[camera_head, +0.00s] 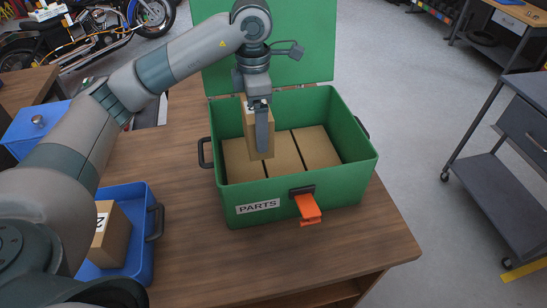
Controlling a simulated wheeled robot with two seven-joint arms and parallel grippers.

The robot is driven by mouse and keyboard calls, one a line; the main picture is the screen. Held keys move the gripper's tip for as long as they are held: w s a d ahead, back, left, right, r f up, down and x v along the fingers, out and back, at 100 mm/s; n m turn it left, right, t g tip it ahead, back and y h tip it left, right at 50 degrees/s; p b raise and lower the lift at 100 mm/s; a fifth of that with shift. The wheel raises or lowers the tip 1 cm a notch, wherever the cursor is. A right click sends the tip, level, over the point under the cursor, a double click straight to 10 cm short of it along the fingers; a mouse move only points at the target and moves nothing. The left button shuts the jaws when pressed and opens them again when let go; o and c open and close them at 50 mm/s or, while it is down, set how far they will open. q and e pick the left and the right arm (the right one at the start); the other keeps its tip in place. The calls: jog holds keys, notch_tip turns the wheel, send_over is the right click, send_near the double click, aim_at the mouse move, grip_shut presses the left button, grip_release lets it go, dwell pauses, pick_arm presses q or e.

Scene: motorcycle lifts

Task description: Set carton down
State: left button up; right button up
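My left gripper (263,132) points down into the open green box labelled PARTS (335,188). It is shut on a brown carton (249,132), held upright toward the left of the box interior. One finger shows on the carton's near side; the other finger is hidden. The inside bottom of the box shows brown cardboard-coloured surfaces (318,147) split by two dark lines. I cannot tell whether the held carton's lower end touches the left surface. My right gripper is not in view.
The green lid (305,45) stands open behind. An orange latch (308,208) hangs at the front, and black handles flank the box. A blue bin (140,200) with another carton (112,238) sits left on the wooden table (190,262). A grey cart (510,150) stands right.

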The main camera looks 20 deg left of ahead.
pick_arm(q)
notch_tip(320, 180, down, 4)
jog(key=shift+f+p, duration=0.2)
jog(key=shift+p, duration=0.45)
jog(key=shift+f, duration=0.5)
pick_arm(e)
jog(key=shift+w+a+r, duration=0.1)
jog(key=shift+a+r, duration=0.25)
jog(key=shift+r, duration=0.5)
pick_arm(q)
jog(key=shift+f, duration=0.1)
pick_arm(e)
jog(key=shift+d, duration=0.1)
pick_arm(q)
jog(key=shift+f+p, duration=1.05)
jog(key=shift+f, duration=0.9)
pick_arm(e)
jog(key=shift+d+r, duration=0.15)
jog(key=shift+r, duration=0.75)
pick_arm(q)
jog(key=shift+f, duration=0.15)
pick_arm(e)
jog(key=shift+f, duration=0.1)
